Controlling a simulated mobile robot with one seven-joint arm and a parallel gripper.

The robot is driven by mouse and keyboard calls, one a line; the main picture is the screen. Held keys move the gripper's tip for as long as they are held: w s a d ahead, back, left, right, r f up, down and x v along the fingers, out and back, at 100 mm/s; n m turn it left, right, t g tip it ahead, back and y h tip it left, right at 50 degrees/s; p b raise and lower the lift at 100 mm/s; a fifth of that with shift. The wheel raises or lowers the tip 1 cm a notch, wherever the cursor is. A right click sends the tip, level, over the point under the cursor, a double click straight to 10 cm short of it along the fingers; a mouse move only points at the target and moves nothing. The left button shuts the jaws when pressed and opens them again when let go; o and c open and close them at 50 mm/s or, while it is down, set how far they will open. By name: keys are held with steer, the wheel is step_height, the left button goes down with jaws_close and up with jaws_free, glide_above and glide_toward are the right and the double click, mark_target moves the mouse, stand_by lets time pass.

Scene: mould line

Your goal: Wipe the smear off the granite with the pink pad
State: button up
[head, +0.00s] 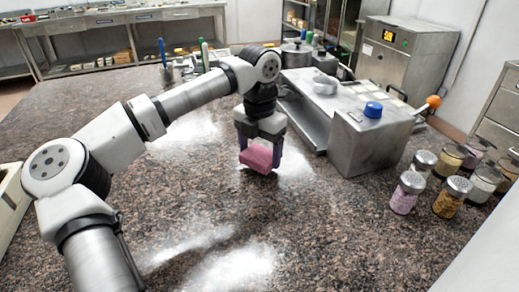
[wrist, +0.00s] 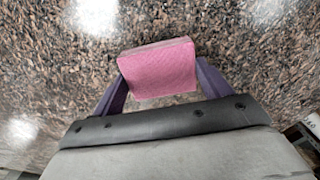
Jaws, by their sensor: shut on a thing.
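The pink pad (head: 258,157) is held between the purple fingers of my gripper (head: 259,150) over the middle of the granite top (head: 330,225). In the wrist view the pad (wrist: 158,68) is a pink block between the two fingers of my gripper (wrist: 158,82), with granite (wrist: 50,60) around it. The pad is low over the granite, and I cannot tell whether it touches. Pale bright patches show on the granite at the front and near the pad; I cannot tell a smear from glare.
A steel machine with a blue knob (head: 373,109) and an orange-tipped lever (head: 433,101) stands right of my gripper. Several lidded jars (head: 407,192) stand at the right. Pens in a holder (head: 167,73) and pots (head: 296,53) are at the back. The front granite is clear.

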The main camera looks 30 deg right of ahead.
mark_target(229, 176)
steer(key=shift+f+b, duration=0.75)
steer(key=shift+f, duration=0.25)
steer(key=shift+w+a+r, duration=0.1)
steer(key=shift+w+a, duration=0.15)
steer(key=shift+a, duration=0.7)
steer(key=shift+w+a+r, duration=0.1)
steer(key=shift+w+a, duration=0.15)
steer(key=shift+a, duration=0.7)
steer(key=shift+w+a+f+b, duration=0.1)
steer(key=shift+w+a+b, duration=0.15)
steer(key=shift+a, duration=0.7)
steer(key=shift+w+a+f+b, duration=0.1)
steer(key=shift+w+a+b, duration=0.1)
steer(key=shift+a, duration=0.7)
steer(key=shift+s+d, duration=0.35)
steer(key=shift+d, duration=0.9)
steer(key=shift+s+d, duration=0.3)
steer(key=shift+d, duration=1)
steer(key=shift+s+d, duration=0.35)
steer(key=shift+d, duration=0.9)
steer(key=shift+r+p, duration=2.3)
steer(key=shift+r, duration=0.7)
